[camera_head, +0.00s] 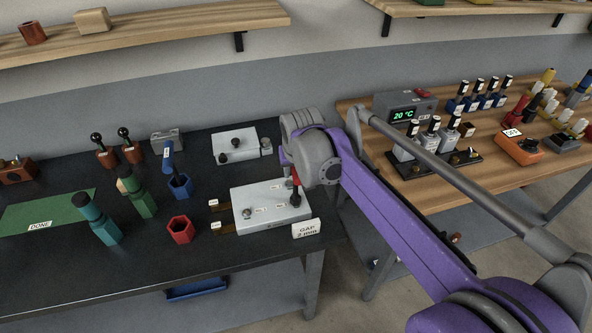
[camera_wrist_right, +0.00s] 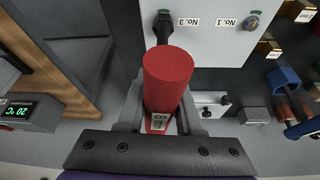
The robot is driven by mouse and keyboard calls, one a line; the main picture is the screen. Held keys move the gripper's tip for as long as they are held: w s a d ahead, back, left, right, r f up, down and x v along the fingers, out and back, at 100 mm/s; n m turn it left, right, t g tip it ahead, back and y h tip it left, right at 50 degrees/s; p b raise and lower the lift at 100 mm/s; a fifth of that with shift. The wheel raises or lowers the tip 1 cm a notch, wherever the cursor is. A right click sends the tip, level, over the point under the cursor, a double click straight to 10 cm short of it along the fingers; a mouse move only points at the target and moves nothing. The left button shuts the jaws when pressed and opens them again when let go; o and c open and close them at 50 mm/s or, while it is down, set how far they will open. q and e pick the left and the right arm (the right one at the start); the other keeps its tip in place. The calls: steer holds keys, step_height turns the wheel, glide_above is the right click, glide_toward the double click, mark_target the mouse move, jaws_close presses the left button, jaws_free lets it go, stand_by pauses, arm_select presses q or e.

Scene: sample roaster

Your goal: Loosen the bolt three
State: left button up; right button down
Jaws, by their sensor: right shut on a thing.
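A pale metal block (camera_head: 270,203) lies on the dark bench in the head view. It also fills the top of the right wrist view (camera_wrist_right: 225,48), with labels No. 3 and No. 1. A driver with a red handle (camera_wrist_right: 168,80) and black shaft (camera_wrist_right: 162,28) stands by the No. 3 label; the driver also shows in the head view (camera_head: 296,193). Its tip hides bolt three, so I cannot tell whether it is seated. My right gripper (camera_wrist_right: 160,118) is shut on the red handle. Bolt one (camera_wrist_right: 252,22) is exposed. My left gripper is out of view.
A GAP 2 mm sign (camera_head: 306,229) stands at the block's front right corner. A second metal block (camera_head: 236,146) lies behind. Red (camera_head: 180,230) and blue (camera_head: 180,186) hexagonal holders and green tools (camera_head: 140,195) are to the left. A wooden bench (camera_head: 440,190) is right.

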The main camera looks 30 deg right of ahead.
steer(key=n, duration=0.2)
steer(key=n+y, duration=0.1)
steer(key=n, duration=0.1)
steer(key=n+y, duration=0.1)
steer(key=n, duration=0.1)
steer(key=shift+w+a, duration=0.1)
steer(key=shift+a, duration=0.15)
steer(key=n+y, duration=0.1)
steer(key=n, duration=0.1)
steer(key=n+y, duration=0.1)
steer(key=n, duration=0.1)
steer(key=n+g, duration=0.1)
steer(key=n, duration=0.1)
steer(key=shift+a+n+y, duration=0.3)
steer(key=shift+n+y, duration=0.1)
steer(key=shift+s+a+n+g+y, duration=0.2)
steer(key=shift+n+g, duration=0.45)
steer(key=shift+n, duration=1.1)
steer(key=shift+s+d+n+g+y, duration=0.1)
steer(key=shift+s+n+g+y, duration=0.35)
steer(key=shift+n, duration=1.25)
steer(key=shift+a+n+g+y, duration=0.15)
steer(key=shift+n+g, duration=0.65)
steer(key=shift+n, duration=0.95)
steer(key=shift+r, duration=0.1)
steer(key=shift+r+p, duration=1.25)
steer(key=shift+r, duration=0.35)
